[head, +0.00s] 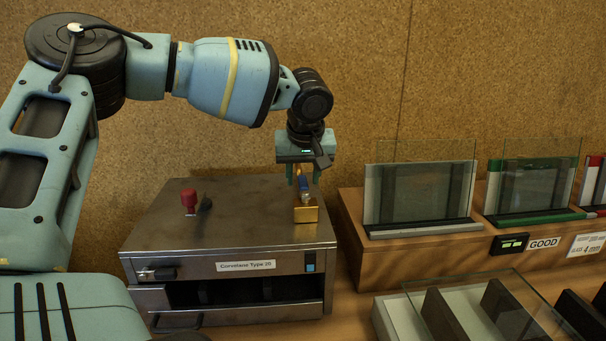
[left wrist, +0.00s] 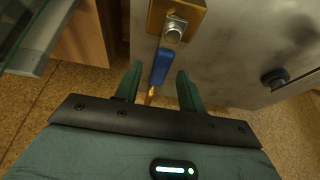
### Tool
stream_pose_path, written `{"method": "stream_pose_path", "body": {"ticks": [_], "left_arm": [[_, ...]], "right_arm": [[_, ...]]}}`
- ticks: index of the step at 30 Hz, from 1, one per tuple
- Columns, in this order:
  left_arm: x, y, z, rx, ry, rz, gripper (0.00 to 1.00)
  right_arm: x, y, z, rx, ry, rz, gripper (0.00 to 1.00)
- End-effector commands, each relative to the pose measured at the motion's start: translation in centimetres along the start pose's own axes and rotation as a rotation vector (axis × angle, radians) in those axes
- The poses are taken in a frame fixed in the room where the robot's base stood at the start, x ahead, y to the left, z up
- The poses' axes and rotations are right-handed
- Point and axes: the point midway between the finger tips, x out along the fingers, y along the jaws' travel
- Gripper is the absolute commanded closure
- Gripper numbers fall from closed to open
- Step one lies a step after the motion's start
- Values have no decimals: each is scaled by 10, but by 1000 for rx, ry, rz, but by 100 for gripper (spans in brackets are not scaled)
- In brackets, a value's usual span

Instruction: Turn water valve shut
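The water valve is a brass block (head: 306,213) with a blue lever (head: 304,184), on the right part of the steel machine's top. In the left wrist view the brass block (left wrist: 178,16) is at the top, with a metal nut at the lever's base. My left gripper (head: 303,176) points down over the valve from behind. In the left wrist view its two green fingers are apart and the blue lever (left wrist: 160,66) lies in the gap between them, with space visible on both sides. My right gripper is in neither view.
A cork wall (head: 360,70) is close behind.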

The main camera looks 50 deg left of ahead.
Motion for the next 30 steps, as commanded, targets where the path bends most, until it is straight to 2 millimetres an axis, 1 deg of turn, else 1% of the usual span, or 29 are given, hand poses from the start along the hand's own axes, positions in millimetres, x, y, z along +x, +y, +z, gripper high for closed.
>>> {"method": "stream_pose_path", "body": {"ticks": [8, 11, 15, 17, 18, 26, 30], "left_arm": [[2, 0, 0, -1, 0, 0, 60], [2, 0, 0, -1, 0, 0, 72], [2, 0, 0, -1, 0, 0, 90], [2, 0, 0, -1, 0, 0, 98], [2, 0, 0, -1, 0, 0, 100], [2, 0, 0, 0, 0, 0, 100], [2, -4, -3, 4, 0, 3, 100]], "right_arm": [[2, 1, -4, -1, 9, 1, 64], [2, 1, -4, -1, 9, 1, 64], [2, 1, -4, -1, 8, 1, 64], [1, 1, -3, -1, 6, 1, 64], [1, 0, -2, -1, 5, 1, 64], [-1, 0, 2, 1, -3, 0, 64], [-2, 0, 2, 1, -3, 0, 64]]}}
